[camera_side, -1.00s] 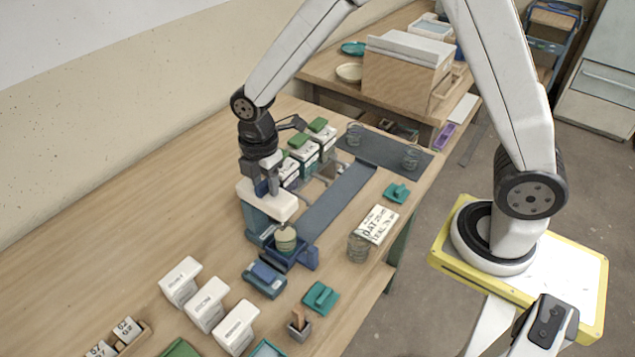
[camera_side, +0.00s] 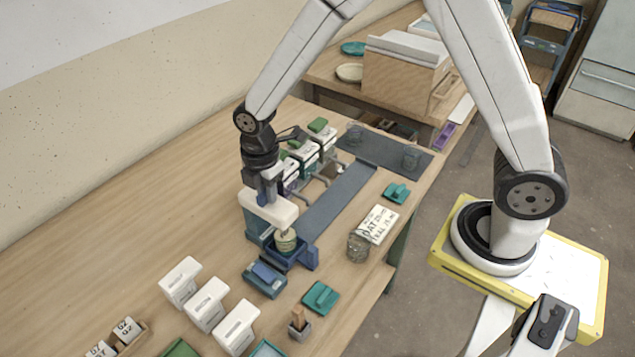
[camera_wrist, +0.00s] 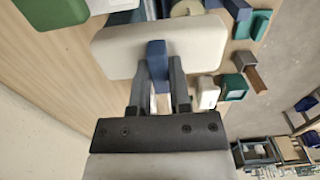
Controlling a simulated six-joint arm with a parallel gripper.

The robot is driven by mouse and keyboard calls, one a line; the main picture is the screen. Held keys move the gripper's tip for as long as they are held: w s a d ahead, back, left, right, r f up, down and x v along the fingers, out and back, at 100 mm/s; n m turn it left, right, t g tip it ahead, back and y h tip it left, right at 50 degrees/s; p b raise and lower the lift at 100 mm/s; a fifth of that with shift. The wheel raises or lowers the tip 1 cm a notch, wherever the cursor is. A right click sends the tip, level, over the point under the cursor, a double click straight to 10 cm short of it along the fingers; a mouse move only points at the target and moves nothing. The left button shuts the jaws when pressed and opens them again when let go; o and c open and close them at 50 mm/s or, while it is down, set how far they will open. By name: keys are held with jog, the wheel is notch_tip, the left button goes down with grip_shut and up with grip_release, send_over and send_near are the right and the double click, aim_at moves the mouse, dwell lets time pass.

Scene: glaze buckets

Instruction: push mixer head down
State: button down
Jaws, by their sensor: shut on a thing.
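The mixer stands on the bench in the side view, with a blue-grey column and base (camera_side: 262,235) and a cream head (camera_side: 280,212). The head also fills the upper middle of the wrist view (camera_wrist: 112,48). A small pale green bucket (camera_side: 286,243) sits in the blue holder under the head's front end, its upper part close beneath the head. My gripper (camera_side: 264,193) is above the head, pointing down. In the wrist view its fingers (camera_wrist: 159,72) are shut on the blue handle (camera_wrist: 157,55) on the head. Whatever hangs beneath the head is mostly hidden.
White jugs (camera_side: 207,303) stand in front of the mixer, and a blue block (camera_side: 265,278) lies near its base. Several green-lidded white containers (camera_side: 305,150) stand behind it. A dark strip (camera_side: 338,198) runs to the right. The bench at left is clear.

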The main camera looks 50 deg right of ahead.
jog(key=shift+f, duration=1.7)
jog(key=c, duration=0.6)
grip_release()
jog(key=shift+c, duration=0.2)
jog(key=shift+r, duration=0.1)
jog(key=shift+r, duration=3.45)
